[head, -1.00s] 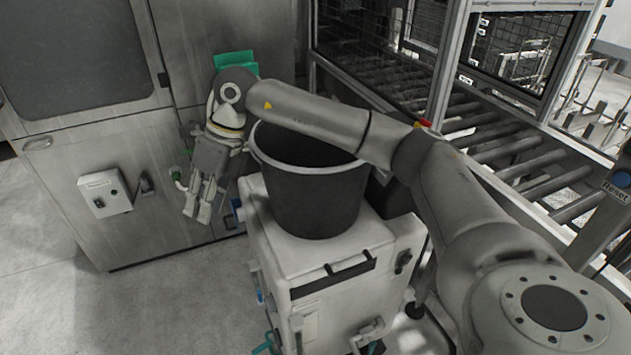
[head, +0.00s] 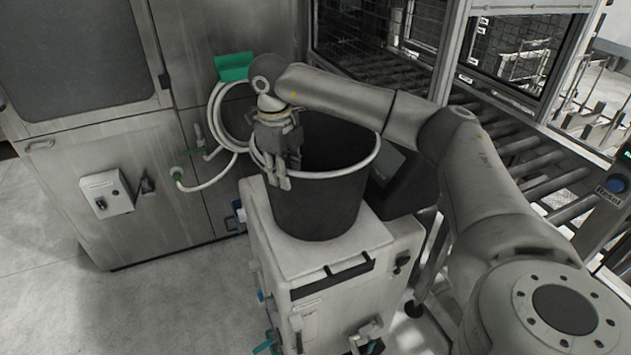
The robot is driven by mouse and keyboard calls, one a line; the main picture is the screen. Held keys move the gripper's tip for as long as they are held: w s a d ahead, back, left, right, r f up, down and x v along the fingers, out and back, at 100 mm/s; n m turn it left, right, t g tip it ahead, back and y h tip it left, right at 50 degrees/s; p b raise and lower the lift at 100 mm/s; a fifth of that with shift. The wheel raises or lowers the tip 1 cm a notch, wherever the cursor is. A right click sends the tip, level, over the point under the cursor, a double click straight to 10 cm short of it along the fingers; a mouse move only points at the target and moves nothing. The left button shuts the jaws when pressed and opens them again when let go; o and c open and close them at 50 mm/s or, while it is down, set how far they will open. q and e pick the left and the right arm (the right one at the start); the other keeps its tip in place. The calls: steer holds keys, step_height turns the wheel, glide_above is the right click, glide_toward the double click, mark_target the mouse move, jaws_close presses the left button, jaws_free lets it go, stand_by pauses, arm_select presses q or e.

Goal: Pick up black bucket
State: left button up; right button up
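The black bucket (head: 318,205) stands upright on a white cart-like unit (head: 335,262) in the middle of the head view. It has a pale rim and a dark inside. My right gripper (head: 281,178) points down at the bucket's left rim and covers part of it. Its fingers overlap the rim and upper wall in the picture. I cannot tell whether they straddle the rim, touch it, or are open or shut. My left gripper is out of view.
A steel cabinet with a small control box (head: 106,193) stands at the left. A coiled white hose (head: 216,120) hangs behind the gripper. A roller conveyor (head: 520,150) and frame lie at the right. Floor at the lower left is clear.

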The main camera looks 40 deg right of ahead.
mark_target(287, 192)
steer(key=f, duration=0.1)
steer(key=f+p, duration=0.1)
steer(key=f, duration=0.1)
steer(key=f+p, duration=0.1)
steer(key=shift+w+d+f, duration=0.15)
steer(key=shift+d+f, duration=0.05)
steer(key=shift+d, duration=0.15)
steer(key=shift+f, duration=0.3)
steer(key=shift+c, duration=0.2)
jaws_close()
steer(key=shift+r, duration=0.1)
stand_by(0.4)
